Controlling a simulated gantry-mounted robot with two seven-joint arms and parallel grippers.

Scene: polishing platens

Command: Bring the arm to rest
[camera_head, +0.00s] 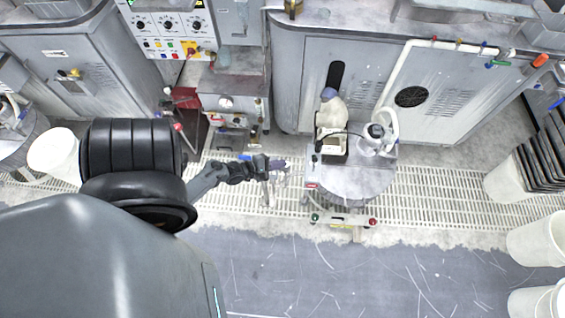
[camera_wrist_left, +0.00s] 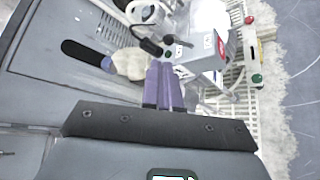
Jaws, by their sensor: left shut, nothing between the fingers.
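My left arm comes in from the left in the head view. Its gripper (camera_head: 278,164) is over the floor grating, left of a small round-topped stand (camera_head: 352,182). The fingers also show in the left wrist view (camera_wrist_left: 164,75) as two purple fingers close together. The gripper is shut and empty. In the wrist view the stand's box-like end (camera_wrist_left: 202,50) appears behind and to the right of the fingertips. My right gripper is in neither view.
Grey machine cabinets (camera_head: 310,85) line the back. A control panel (camera_head: 170,25) is at the upper left. White buckets (camera_head: 535,240) stand on the right, and another white bucket (camera_head: 55,155) is on the left. The scratched blue-grey floor (camera_head: 330,280) in front is clear.

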